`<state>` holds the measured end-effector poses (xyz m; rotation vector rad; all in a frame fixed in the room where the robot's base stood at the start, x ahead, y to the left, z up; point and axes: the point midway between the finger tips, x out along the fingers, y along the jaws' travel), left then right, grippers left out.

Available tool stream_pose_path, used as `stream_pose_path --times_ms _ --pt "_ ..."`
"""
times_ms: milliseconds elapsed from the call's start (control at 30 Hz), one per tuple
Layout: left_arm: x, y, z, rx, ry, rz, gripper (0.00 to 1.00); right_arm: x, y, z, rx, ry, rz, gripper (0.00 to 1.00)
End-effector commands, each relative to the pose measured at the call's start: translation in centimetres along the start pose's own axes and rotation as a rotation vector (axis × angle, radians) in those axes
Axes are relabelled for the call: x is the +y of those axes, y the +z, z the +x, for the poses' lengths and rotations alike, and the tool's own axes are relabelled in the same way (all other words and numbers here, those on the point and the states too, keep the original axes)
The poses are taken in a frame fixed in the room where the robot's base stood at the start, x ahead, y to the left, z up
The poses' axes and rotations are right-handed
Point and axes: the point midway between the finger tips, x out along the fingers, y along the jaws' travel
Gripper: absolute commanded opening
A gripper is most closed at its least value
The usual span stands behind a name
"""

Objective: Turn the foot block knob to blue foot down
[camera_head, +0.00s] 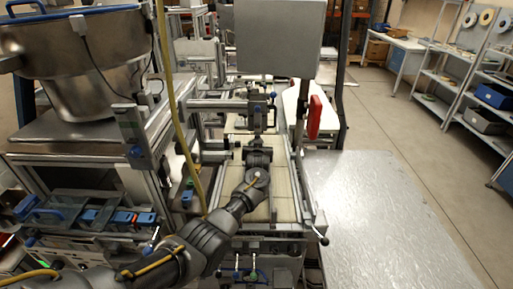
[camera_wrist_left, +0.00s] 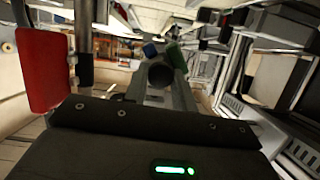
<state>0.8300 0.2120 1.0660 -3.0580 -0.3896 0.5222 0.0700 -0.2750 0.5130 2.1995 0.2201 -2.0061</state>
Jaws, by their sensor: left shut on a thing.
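My left arm reaches up the middle of the head view. Its gripper (camera_head: 260,134) is at a grey mechanism over the pale conveyor bed. The foot block (camera_wrist_left: 162,58) shows ahead of the gripper in the left wrist view. My left gripper is shut on the foot block knob; the fingertips and the grip itself are hard to make out. My right gripper is not in view.
A grey panel (camera_head: 278,38) hangs above the work spot. A red part (camera_head: 315,117) is on the right side. A metal bowl (camera_head: 85,70) stands at the left. A bare metal tabletop (camera_head: 385,225) lies at the right, with shelves (camera_head: 465,70) behind it.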

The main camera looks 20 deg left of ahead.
Motion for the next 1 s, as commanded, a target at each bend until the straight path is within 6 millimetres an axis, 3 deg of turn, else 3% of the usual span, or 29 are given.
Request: stream_pose_path --times_ms 500,1000 --pt "0.23 0.32 0.05 -0.004 -0.099 0.431 0.04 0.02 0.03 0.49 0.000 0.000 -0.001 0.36" --pt "0.31 0.33 0.03 -0.003 -0.140 0.608 0.04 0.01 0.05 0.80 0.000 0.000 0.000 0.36"
